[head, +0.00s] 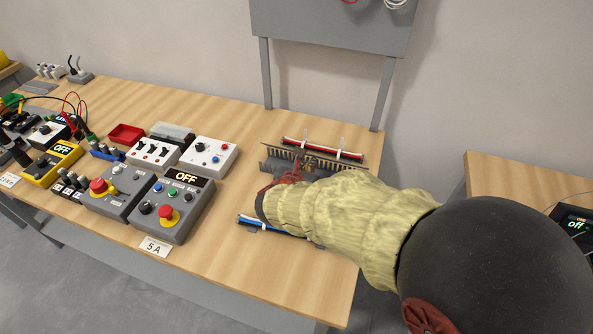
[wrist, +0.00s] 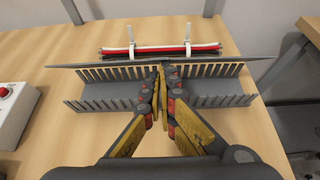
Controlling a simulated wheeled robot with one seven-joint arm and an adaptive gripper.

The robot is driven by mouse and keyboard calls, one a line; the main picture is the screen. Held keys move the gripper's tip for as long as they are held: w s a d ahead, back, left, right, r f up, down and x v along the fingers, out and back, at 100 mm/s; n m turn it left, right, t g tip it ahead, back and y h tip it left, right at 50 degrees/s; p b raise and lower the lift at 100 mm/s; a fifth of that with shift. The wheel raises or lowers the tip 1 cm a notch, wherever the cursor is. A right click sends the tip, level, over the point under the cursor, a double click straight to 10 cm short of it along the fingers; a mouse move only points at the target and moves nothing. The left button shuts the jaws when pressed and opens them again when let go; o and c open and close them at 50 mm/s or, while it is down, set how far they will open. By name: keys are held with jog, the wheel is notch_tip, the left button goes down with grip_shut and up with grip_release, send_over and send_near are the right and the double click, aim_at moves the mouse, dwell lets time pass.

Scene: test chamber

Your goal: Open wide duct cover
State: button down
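The wide duct (wrist: 115,103) is a grey slotted channel lying on the wooden table, with two comb-like rows of teeth. Its inside shows in the wrist view. A thin grey strip, which looks like the wide duct cover (wrist: 215,66), runs along the far row, seen almost edge-on and tilted up. My gripper (wrist: 162,72) reaches over the duct, and its yellow-padded fingertips are close together at the middle of this strip. They look shut on it, though the exact contact is hidden. In the head view the duct (head: 272,161) is partly covered by my arm and gripper (head: 305,163).
Red, white and black cables (wrist: 190,49) in two white clips lie behind the duct. Blue cables (head: 256,222) lie in front. Control boxes (head: 172,208) stand to the left. A grey panel (head: 330,22) on posts rises behind. Bare table lies at front right.

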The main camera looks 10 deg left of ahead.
dwell(0.3)
jog(key=shift+s+a+p, duration=0.15)
jog(key=shift+s+p, duration=0.05)
jog(key=shift+s, duration=1.55)
jog(key=shift+s+a+p, duration=0.1)
jog(key=shift+s+p, duration=0.05)
jog(key=shift+s, duration=1.55)
jog(key=shift+r, duration=0.1)
